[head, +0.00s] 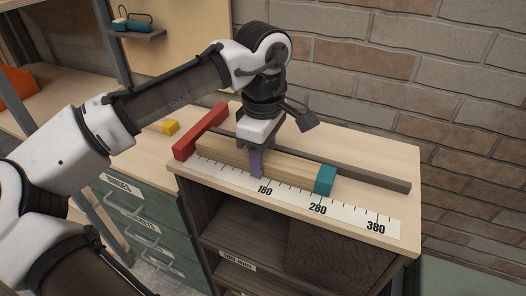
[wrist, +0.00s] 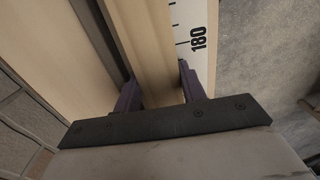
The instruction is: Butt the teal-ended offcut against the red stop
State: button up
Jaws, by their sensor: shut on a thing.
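The offcut (head: 292,169) is a pale wooden bar with a teal block at its right end (head: 325,180). It lies along the bench top between a dark rail and a white scale; the teal end is near the 280 mark. The red stop (head: 200,132) is a red bar across the left end. The offcut's left end is close to it, but I cannot tell whether they touch. My gripper (head: 257,160) points down and is shut across the offcut near 180. In the wrist view, its purple fingers (wrist: 158,88) flank the wood (wrist: 152,40).
The dark rail (head: 372,176) runs behind the offcut. The white scale (head: 345,213) lies along the front edge. A yellow block (head: 171,127) sits left of the red stop. A brick wall (head: 440,120) stands behind the bench. Bare bench top shows behind the rail.

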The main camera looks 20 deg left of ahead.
jog(key=shift+a, duration=0.6)
dwell(0.4)
jog(key=o, duration=1.2)
